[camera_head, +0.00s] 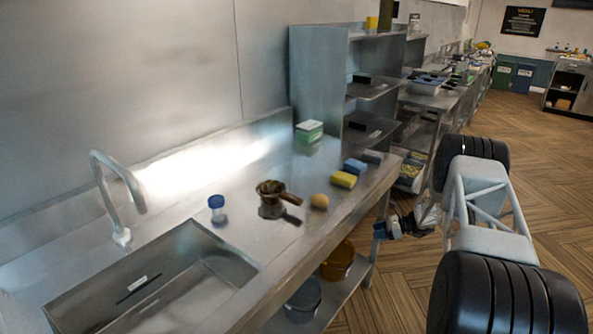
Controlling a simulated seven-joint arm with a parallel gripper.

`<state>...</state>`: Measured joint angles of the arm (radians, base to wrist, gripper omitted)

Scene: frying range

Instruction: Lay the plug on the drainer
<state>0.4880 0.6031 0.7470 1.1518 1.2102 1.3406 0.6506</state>
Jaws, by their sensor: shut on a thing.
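My gripper (383,229) is small in view, beside the front edge of the counter, right of the sink. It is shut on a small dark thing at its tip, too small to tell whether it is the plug. I cannot make out the plug anywhere else. The flat steel top (253,231) to the right of the sink looks like the drainer. My gripper is to the right of it, apart from it. The sink basin (165,283) lies at the lower left, and its floor is partly cut off by the frame.
On the steel top stand a blue-capped jar (217,210), a brown pot with a handle (270,194), a round tan thing (319,201), a yellow sponge (343,180) and a green-and-white box (309,131). A tap (119,195) rises behind the sink. A shelf unit (318,75) stands beyond.

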